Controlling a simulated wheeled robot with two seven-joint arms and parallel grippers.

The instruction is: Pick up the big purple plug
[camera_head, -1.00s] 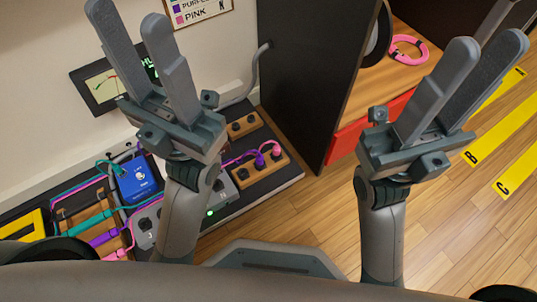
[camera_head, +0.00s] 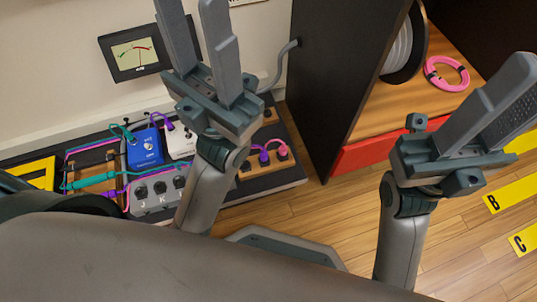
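A purple plug (camera_head: 264,157) sits in a wooden socket block (camera_head: 262,169) on the dark pedalboard, beside a pink plug (camera_head: 282,152). A purple cable leads from it toward the left, partly hidden behind my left arm. Another purple cable piece (camera_head: 107,196) lies at the left of the board. My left gripper (camera_head: 192,8) points up, above and left of the block in the picture, with its fingers apart and nothing between them. My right gripper (camera_head: 528,78) is raised over the floor at the right, with its fingers apart and empty. Neither gripper touches a plug.
A blue pedal (camera_head: 145,148) and a grey knob box (camera_head: 157,194) stand on the board. A dark cabinet (camera_head: 325,70) with a red panel (camera_head: 378,146) stands right of it. A pink cable coil (camera_head: 447,73) lies on its wooden shelf.

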